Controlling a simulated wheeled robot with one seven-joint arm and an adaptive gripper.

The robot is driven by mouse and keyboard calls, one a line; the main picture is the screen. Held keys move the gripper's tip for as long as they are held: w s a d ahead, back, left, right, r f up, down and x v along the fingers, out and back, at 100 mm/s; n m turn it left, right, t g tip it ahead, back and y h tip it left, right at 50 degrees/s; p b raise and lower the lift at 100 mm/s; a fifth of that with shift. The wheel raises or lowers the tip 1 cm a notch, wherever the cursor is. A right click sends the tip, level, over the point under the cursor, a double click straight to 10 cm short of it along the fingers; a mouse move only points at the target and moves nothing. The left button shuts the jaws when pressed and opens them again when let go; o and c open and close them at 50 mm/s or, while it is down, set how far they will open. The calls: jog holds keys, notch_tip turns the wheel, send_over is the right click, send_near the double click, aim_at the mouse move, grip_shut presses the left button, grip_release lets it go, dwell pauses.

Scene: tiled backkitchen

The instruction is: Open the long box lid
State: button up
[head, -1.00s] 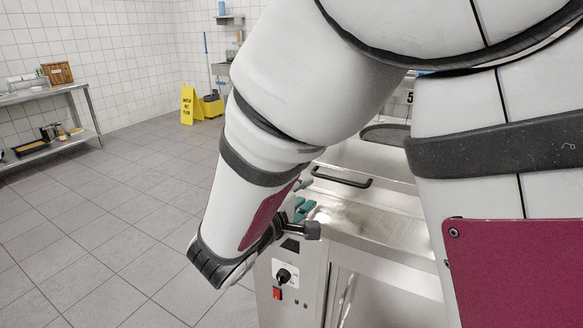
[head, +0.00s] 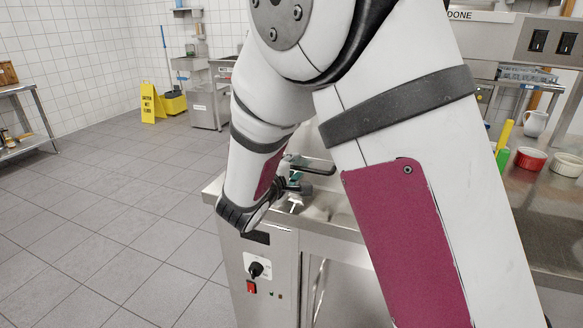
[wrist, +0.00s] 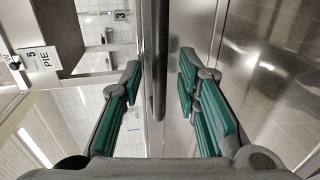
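The long box is a steel appliance (head: 335,285), partly behind my arm in the head view. A dark bar handle (head: 312,166) shows at its top, beside my gripper (head: 293,183). Most of the lid is hidden by my arm. In the wrist view the handle (wrist: 160,45) runs upright down the middle, against shiny steel. My gripper (wrist: 159,80) has its green-padded fingers spread, one on each side of the handle. Gaps show between the pads and the bar, so it is not gripped.
The box front has a black knob (head: 256,270) and a red switch (head: 251,287). A steel counter with a red bowl (head: 530,160) and a white jug (head: 536,122) stands at right. Tiled floor is free at left, with a yellow wet-floor sign (head: 152,102) farther back.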

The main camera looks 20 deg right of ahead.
grip_shut()
